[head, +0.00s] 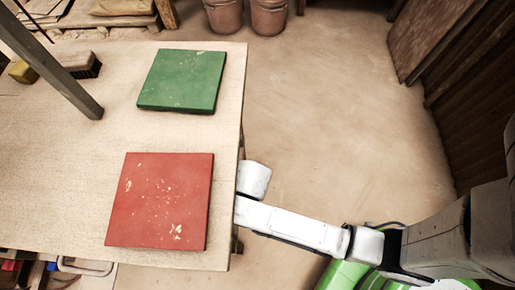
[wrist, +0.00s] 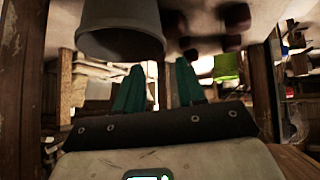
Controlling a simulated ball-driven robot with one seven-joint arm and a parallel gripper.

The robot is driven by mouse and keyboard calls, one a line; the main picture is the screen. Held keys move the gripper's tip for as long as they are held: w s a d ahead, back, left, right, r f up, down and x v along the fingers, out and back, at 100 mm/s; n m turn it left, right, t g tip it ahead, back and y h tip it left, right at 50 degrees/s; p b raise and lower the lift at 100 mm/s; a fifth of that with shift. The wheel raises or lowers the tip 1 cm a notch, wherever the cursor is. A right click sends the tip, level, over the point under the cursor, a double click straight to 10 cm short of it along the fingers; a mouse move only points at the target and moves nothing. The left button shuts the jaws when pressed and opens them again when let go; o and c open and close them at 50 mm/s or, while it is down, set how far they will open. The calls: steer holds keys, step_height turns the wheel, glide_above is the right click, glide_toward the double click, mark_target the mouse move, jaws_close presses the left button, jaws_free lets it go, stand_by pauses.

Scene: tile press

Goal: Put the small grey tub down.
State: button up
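The small grey tub (wrist: 120,28) shows at the top left of the wrist view, which appears upside down. Its open rim faces the bottom of that picture. It seems to stand on the floor under the table. My gripper (wrist: 160,68) has two teal fingers spread apart with nothing visible between them. The tub is beyond and to one side of the fingertips; whether the left finger touches its rim I cannot tell. In the head view the tabletop hides my gripper, and the tub does not show.
The pale tabletop (head: 60,130) carries a green tile (head: 182,80) and a red tile (head: 160,200). My arm reaches in past its right edge. Wooden posts (wrist: 22,90) flank the wrist view. Brown pots (head: 268,16) stand behind. The floor right of the table is clear.

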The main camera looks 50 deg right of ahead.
steer(key=s+d+r+m+g+h, duration=0.1)
steer(key=s+d+r+m+g, duration=0.1)
steer(key=s+d+g, duration=0.2)
steer(key=s+d+r+m+g+h, duration=0.1)
steer(key=s+d+r+m+g, duration=0.1)
steer(key=s+d, duration=0.8)
steer(key=s+r+g, duration=0.1)
steer(key=s, duration=0.5)
steer(key=shift+g, duration=0.4)
steer(key=shift+d+r, duration=0.1)
step_height(320, 180, up, 10)
steer(key=p, duration=1)
